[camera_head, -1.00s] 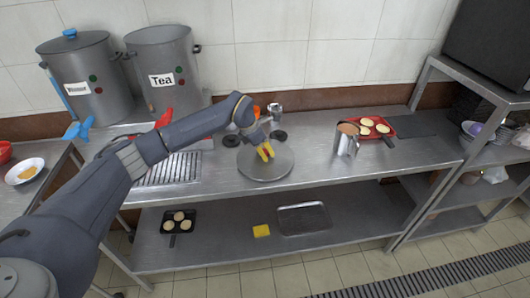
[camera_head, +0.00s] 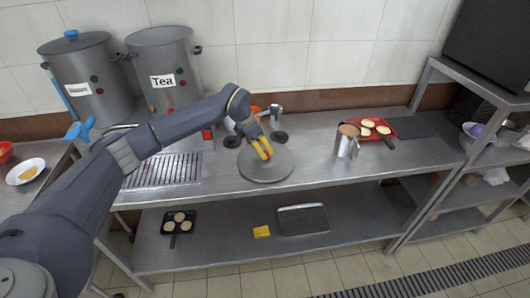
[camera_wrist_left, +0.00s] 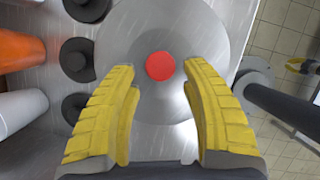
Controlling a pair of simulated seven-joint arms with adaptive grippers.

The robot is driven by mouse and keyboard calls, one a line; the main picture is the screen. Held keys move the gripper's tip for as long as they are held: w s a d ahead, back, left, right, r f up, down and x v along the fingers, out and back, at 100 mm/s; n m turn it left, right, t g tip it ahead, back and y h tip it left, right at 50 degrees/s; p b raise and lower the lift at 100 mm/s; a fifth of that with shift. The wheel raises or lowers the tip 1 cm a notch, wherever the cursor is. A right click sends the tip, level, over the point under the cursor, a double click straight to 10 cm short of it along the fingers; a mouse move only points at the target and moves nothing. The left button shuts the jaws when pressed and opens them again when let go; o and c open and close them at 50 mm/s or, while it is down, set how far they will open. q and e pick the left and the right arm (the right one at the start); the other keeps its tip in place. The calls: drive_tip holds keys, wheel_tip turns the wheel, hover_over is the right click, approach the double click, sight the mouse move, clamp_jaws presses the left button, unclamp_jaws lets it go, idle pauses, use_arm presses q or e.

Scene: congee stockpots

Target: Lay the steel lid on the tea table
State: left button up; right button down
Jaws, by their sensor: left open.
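The steel lid (camera_head: 266,170) is a round grey disc lying flat on the steel tea table (camera_head: 325,172), right of the slotted drain. Its red knob (camera_wrist_left: 160,66) shows in the left wrist view, with the lid's disc (camera_wrist_left: 160,25) around it. My left gripper (camera_head: 267,157) hangs over the lid. Its yellow fingers (camera_wrist_left: 162,80) are open, one on each side of the knob, with gaps between. How high they are above the lid is hard to tell. Small yellow tips (camera_wrist_left: 303,66) at that view's right edge may be my right gripper; their state is unclear.
The Tea stockpot (camera_head: 162,65) stands uncovered at the back left, beside a lidded pot (camera_head: 88,75). Dark round pieces and cups stand behind the lid. A steel jug (camera_head: 346,142) and a red tray (camera_head: 381,127) are to the right. The table front is clear.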

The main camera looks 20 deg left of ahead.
use_arm(q)
drive_tip(key=v, duration=0.8)
drive_tip(key=shift+r, duration=0.2)
